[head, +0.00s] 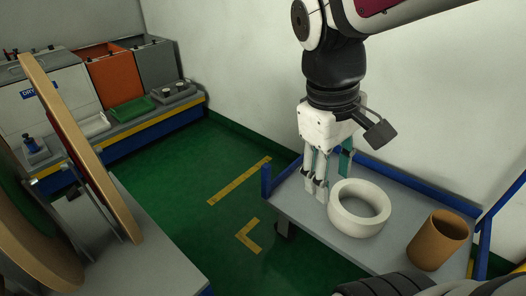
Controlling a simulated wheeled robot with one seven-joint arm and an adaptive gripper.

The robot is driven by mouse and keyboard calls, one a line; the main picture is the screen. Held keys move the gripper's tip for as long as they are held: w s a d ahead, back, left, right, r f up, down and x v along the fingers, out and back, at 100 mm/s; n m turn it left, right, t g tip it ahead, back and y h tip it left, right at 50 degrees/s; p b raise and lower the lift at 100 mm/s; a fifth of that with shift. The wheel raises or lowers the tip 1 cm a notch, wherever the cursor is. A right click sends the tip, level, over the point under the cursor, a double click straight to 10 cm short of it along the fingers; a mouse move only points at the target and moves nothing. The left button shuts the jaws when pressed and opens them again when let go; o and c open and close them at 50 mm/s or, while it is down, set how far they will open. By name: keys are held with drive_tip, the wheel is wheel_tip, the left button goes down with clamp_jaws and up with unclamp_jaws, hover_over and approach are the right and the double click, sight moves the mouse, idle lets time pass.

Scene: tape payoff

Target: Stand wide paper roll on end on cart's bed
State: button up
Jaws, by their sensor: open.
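A thick white ring-shaped roll (344,220), which looks like the wide paper roll, rests on end on the grey bed of the cart (300,217), its round opening facing up. My gripper (331,184) points down at the roll's back left side. Its fingers are apart, and the roll partly overlaps them in the head view. I cannot tell whether a finger touches the roll. The roll's underside and far outer wall are hidden.
A brown cardboard tube (430,247) stands on the bed to the right of the roll. Blue posts (266,181) edge the cart. Large tan discs (85,150) stand at left. Bins (108,75) line the back bench. Green floor lies open between.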

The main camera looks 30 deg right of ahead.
drive_tip(key=s+a+m+t+y, duration=0.1)
drive_tip(key=s+a+y, duration=0.1)
drive_tip(key=s+a, duration=0.5)
drive_tip(key=s, duration=0.3)
drive_tip(key=shift+a+r+m, duration=0.15)
drive_tip(key=shift+r+m, duration=0.05)
drive_tip(key=shift+m, duration=0.2)
wheel_tip(320, 180, up, 15)
drive_tip(key=w+t+p, duration=0.1)
drive_tip(key=p, duration=1.3)
drive_tip(key=shift+w+t, duration=0.2)
drive_tip(key=shift+t, duration=0.2)
drive_tip(key=r+p, duration=0.4)
drive_tip(key=s+r+t+p, duration=0.1)
drive_tip(key=r+p, duration=0.3)
drive_tip(key=r, duration=0.1)
drive_tip(key=r+t+p, duration=0.1)
drive_tip(key=r+p, duration=0.4)
drive_tip(key=shift+s+d, duration=0.25)
drive_tip(key=shift+d, duration=0.1)
drive_tip(key=shift+c, duration=0.3)
